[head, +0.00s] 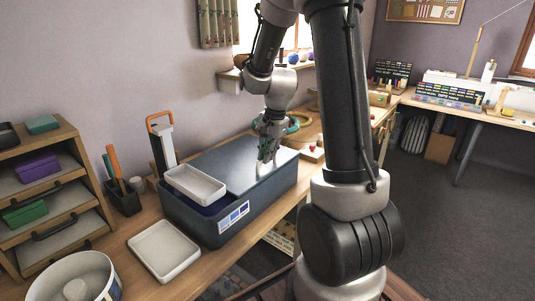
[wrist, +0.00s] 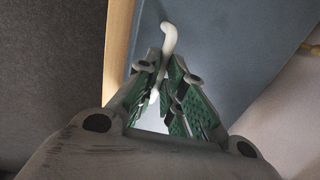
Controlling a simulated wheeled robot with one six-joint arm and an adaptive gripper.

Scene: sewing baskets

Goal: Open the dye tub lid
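The dye tub (head: 206,229) is a long dark blue box on the wooden bench, with swatch labels on its front. Its flat blue-grey lid (head: 228,162) covers much of the top; the lid's surface also fills the upper wrist view (wrist: 225,50). A dark blue strip shows at the tub's left end, under a shallow white tray (head: 195,184). My gripper (head: 267,157) points down at the lid's right part. In the wrist view its green-padded fingers (wrist: 163,75) close around a white handle (wrist: 168,40). The handle's lower part is partly hidden by the fingers.
A second white tray (head: 164,250) lies in front of the tub, near a round white pot (head: 75,278). A pen holder (head: 123,197) and an orange-handled tool (head: 161,140) stand behind left. A drawer shelf (head: 50,190) is far left.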

